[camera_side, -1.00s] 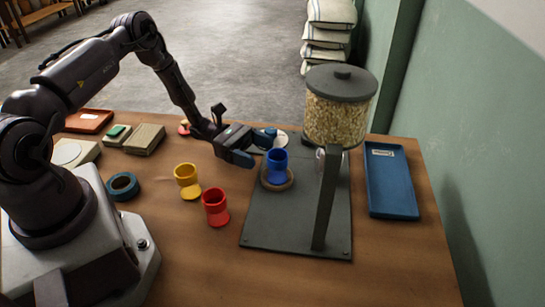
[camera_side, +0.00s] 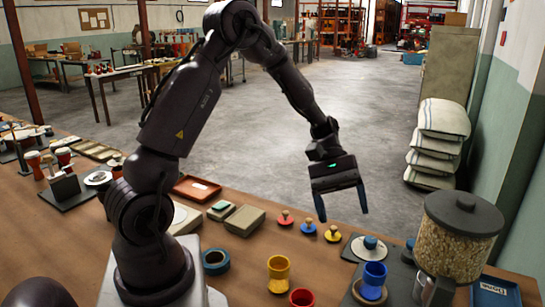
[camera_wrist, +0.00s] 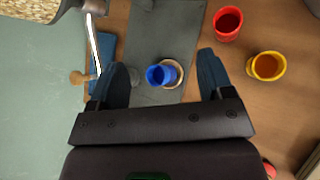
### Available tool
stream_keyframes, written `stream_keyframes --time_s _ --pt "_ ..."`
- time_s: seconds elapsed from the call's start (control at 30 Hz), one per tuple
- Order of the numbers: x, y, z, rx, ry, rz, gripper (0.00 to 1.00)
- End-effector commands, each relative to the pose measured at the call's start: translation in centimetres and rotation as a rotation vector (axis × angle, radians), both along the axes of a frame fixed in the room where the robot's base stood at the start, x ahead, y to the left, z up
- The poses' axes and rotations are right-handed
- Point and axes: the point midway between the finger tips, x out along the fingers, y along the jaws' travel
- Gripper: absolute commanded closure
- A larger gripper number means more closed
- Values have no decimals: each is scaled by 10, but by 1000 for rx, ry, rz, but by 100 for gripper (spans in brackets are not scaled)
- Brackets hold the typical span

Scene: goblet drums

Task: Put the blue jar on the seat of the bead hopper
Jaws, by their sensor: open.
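The blue jar (camera_side: 373,278) stands on the round seat (camera_side: 358,292) of the bead hopper (camera_side: 455,240). The hopper is a clear drum of pale beads with a dark lid. In the wrist view the jar (camera_wrist: 158,75) sits on the pale round seat (camera_wrist: 178,73), on the dark base plate (camera_wrist: 165,35). My gripper (camera_side: 342,215) is open and empty, raised well above the table with its fingers pointing down. In the wrist view its fingers (camera_wrist: 164,75) show on either side of the jar, apart from it. Part of the seat is hidden behind the jar.
A yellow jar (camera_side: 278,272) and a red jar (camera_side: 301,298) stand left of the seat. Small red (camera_side: 285,217), blue (camera_side: 308,227) and yellow (camera_side: 333,233) knobbed pieces lie behind. A teal tape roll (camera_side: 215,261) and a blue tray (camera_side: 497,291) are also on the table.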

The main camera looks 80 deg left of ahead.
Motion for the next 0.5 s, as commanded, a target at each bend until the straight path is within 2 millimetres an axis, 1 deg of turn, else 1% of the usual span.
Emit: stream_keyframes --time_s 0.03,0.2,0.4,0.5 --pt "-8 -8 18 74 -56 -63 26" --pt "-41 -24 61 311 -234 -257 26" --pt "-83 -35 100 571 -475 -466 26" --pt "-104 -37 115 692 -602 -561 26"
